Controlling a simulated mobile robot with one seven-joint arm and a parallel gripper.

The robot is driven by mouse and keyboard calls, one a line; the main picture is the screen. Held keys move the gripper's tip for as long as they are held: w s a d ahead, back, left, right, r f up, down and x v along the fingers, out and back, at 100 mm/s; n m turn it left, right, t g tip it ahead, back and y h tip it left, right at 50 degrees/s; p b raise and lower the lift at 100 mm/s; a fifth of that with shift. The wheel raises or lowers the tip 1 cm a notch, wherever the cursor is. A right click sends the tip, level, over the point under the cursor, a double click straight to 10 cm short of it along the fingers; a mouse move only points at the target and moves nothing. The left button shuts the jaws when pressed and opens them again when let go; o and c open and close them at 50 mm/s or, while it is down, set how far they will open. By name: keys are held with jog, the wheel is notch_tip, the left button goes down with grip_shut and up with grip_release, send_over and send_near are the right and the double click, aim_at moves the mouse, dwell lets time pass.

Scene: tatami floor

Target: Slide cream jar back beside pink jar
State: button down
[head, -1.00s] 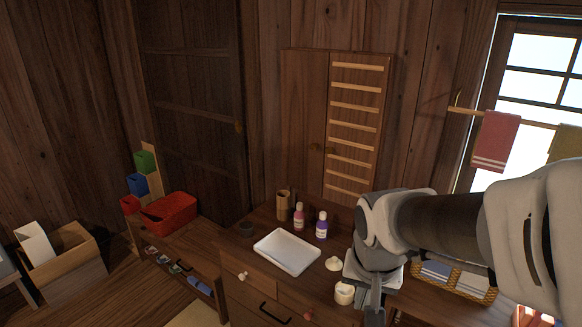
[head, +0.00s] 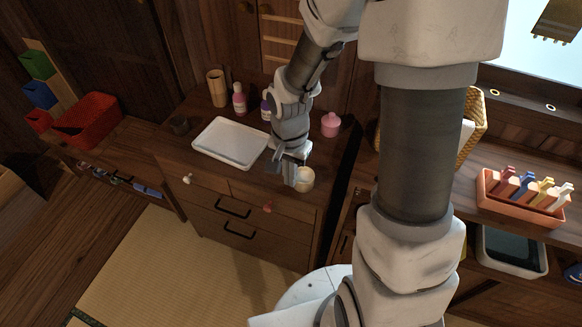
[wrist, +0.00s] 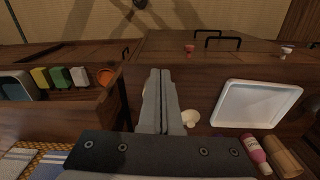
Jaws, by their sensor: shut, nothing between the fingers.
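The cream jar (head: 304,180) stands open-topped near the front right edge of the wooden cabinet top. The pink jar (head: 331,124) stands behind it, towards the back right, with a gap between them. My gripper (head: 291,178) is shut and empty, low at the left side of the cream jar; I cannot tell whether it touches. In the wrist view my shut fingers (wrist: 160,73) hide most of the cream jar, and a small cream lid-like piece (wrist: 190,117) lies beside them. The pink jar is not visible in the wrist view.
A white tray (head: 230,142) lies left of my gripper. A pink bottle (head: 239,100), a purple bottle (head: 266,110) and a wooden cup (head: 217,88) stand behind it. A wicker basket (head: 471,128) and an orange caddy (head: 520,198) are on the right. The cabinet's front edge is close to the cream jar.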

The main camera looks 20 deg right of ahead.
jog(key=f+b, duration=0.1)
jog(key=f, duration=0.2)
jog(key=w+d+f, duration=0.1)
jog(key=f, duration=0.2)
jog(key=w+d+f+b, duration=0.1)
jog(key=f, duration=0.3)
jog(key=shift+f+b, duration=0.1)
jog(key=shift+b, duration=0.2)
jog(key=shift+w+d, duration=0.35)
jog(key=shift+w, duration=0.15)
jog(key=w+d, duration=0.5)
jog(key=w+d+p, duration=0.1)
jog(key=w+d, duration=0.3)
jog(key=w, duration=0.1)
jog(key=shift+w+d, duration=0.35)
jog(key=shift+w, duration=0.05)
jog(key=shift+s+a, duration=0.1)
